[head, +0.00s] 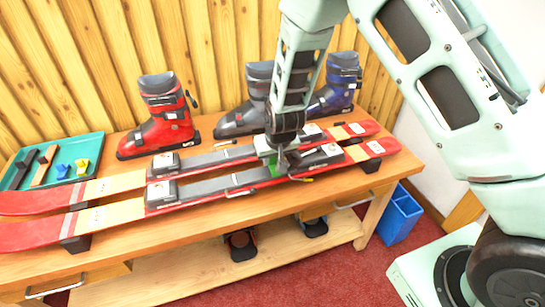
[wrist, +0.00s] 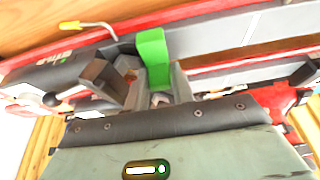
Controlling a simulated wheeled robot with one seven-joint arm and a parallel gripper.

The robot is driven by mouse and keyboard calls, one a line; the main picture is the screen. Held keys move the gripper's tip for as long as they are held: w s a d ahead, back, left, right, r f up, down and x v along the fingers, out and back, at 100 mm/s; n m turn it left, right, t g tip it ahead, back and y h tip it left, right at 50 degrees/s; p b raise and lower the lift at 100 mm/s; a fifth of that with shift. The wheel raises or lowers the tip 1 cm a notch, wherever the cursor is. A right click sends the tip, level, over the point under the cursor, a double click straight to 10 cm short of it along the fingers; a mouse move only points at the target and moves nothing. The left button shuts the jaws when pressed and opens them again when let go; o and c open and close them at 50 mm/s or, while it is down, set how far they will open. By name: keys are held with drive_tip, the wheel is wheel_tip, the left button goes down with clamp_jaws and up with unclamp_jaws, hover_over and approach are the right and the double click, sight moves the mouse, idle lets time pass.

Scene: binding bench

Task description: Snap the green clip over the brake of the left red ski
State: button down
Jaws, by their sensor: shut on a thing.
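Two red skis lie side by side on the bench with their bindings on top: the nearer ski (head: 112,214) and the farther ski (head: 113,184). My gripper (head: 282,158) is over the rear binding of the nearer ski. It is shut on the green clip (head: 277,168), which also stands up between the fingers in the wrist view (wrist: 153,58). A thin brake arm with a yellow tip (wrist: 70,25) sticks out beside the clip in the wrist view. The clip's lower end is hidden, so I cannot tell whether it touches the brake.
A teal tray (head: 92,147) at the left holds yellow and blue clips and dark tools. A red boot (head: 165,118), a grey boot (head: 250,110) and a blue boot (head: 338,85) stand behind the skis. A blue bin (head: 401,215) is on the floor at right.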

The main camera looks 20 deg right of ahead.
drive_tip(key=c, duration=0.6)
unclamp_jaws()
drive_tip(key=shift+d, duration=0.1)
drive_tip(key=shift+r+p, duration=4.15)
drive_tip(key=shift+r, duration=0.9)
